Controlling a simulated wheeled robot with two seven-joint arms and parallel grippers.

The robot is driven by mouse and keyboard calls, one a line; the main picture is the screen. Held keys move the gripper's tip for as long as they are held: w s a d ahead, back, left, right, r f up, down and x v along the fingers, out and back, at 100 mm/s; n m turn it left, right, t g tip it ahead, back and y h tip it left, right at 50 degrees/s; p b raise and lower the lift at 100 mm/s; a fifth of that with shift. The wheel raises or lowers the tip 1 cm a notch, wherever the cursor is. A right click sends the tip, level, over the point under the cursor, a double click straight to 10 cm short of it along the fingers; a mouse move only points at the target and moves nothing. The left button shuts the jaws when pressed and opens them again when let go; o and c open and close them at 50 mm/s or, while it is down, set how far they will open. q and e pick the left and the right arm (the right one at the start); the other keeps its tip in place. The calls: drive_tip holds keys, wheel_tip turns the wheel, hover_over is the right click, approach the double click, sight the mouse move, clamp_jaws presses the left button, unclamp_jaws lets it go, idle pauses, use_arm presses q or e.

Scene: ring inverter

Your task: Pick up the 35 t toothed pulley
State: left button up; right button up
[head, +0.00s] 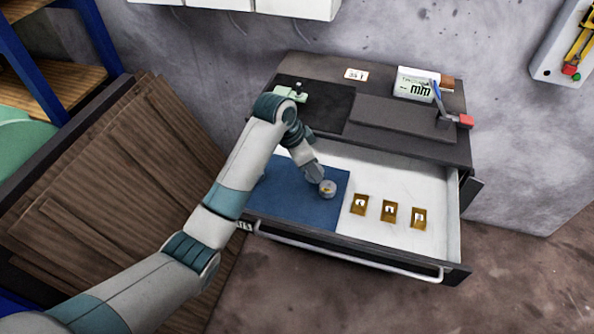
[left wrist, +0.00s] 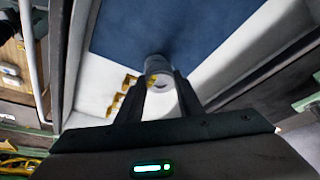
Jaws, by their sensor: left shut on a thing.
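The toothed pulley (head: 328,188) is a small grey metal cylinder with a yellowish mark on its face. My left gripper (head: 320,178) is shut on it, over the right edge of the blue mat in the open drawer. The left wrist view shows the pulley (left wrist: 158,78) between the two dark fingers (left wrist: 158,92). I cannot tell whether the pulley touches the mat or is just above it. The tooth count cannot be read. My right gripper is not in view.
The open drawer (head: 452,215) holds the blue mat (head: 290,200) and several brass-coloured pieces (head: 389,211) on its white floor. The cabinet top (head: 320,70) carries a green device (head: 290,94), a "mm" box (head: 413,84) and a red-ended tool (head: 465,120). Wooden boards (head: 110,190) lean at left.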

use_arm(q)
drive_tip(key=s+d+r, duration=0.1)
drive_tip(key=d, duration=0.1)
drive_tip(key=s+d+r+b, duration=0.1)
drive_tip(key=shift+s+d+r, duration=0.35)
drive_tip(key=shift+s+r, duration=0.05)
